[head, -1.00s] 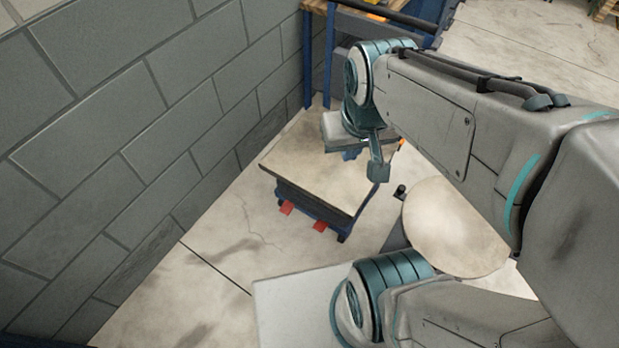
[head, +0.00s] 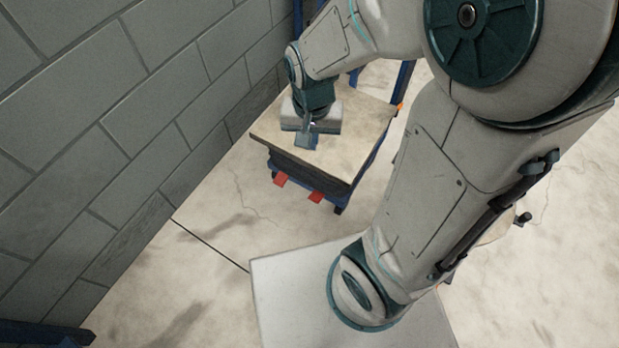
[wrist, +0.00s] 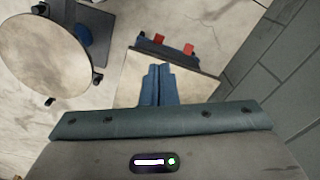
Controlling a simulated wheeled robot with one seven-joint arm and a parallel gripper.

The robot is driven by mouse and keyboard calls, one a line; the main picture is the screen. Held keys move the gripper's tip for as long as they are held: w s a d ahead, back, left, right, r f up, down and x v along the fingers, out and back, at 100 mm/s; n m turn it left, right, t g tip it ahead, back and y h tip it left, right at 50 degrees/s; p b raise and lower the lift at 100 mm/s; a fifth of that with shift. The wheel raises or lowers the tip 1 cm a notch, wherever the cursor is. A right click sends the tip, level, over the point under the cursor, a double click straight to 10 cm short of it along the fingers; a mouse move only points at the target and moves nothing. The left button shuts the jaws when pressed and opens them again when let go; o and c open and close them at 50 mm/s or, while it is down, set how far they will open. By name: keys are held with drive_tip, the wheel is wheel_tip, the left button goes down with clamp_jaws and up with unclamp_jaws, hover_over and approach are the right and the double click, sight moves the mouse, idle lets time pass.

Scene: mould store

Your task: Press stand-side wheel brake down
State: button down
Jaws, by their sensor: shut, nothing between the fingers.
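A low trolley with a pale board top (head: 350,125) and a dark blue frame stands beside the grey wall; its top also shows in the wrist view (wrist: 195,90). Two red brake pedals stick out low on its near end. The one on the side of the round-topped stand (wrist: 40,50) is the right pedal in the head view (head: 316,197) and the left one in the wrist view (wrist: 141,37). The other pedal (head: 280,179) is nearer the wall (wrist: 188,49). My gripper (head: 308,142) is shut and empty above the board, apart from both pedals (wrist: 158,70). Pedal tilt is unclear.
The grey block wall (head: 120,110) runs along the left. My arm hides most of the round stand in the head view. A blue rail (head: 45,333) lies at the lower left. The floor (head: 225,215) in front of the pedals is clear.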

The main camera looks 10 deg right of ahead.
wheel_tip(320, 180, down, 34)
drive_tip(key=w+a+r+m+h+b, duration=0.15)
drive_tip(key=m+h+b, duration=0.35)
drive_tip(key=b, duration=0.8)
drive_tip(key=w+f+t+h+b, duration=0.1)
drive_tip(key=w+f+t+b, duration=0.3)
drive_tip(key=f, duration=0.5)
drive_tip(key=w+f+t+h+b, duration=0.2)
drive_tip(key=w+f+t+b, duration=0.1)
drive_tip(key=f+b, duration=0.4)
drive_tip(key=shift+w+d+f+t+b, duration=0.35)
drive_tip(key=shift+f+t, duration=0.05)
drive_tip(key=shift+f, duration=0.8)
drive_tip(key=b, duration=0.4)
hover_over(313, 199)
drive_tip(key=f, duration=0.5)
drive_tip(key=shift+s+d+f, duration=0.1)
drive_tip(key=shift+s+d, duration=0.05)
drive_tip(key=shift+d, duration=0.05)
drive_tip(key=shift+s+a+f+b, duration=0.15)
drive_tip(key=shift+f+b, duration=0.45)
drive_tip(key=shift+f, duration=0.6)
drive_tip(key=shift+s+a+f+b, duration=0.2)
drive_tip(key=shift+f+b, duration=0.1)
drive_tip(key=shift+f, duration=0.3)
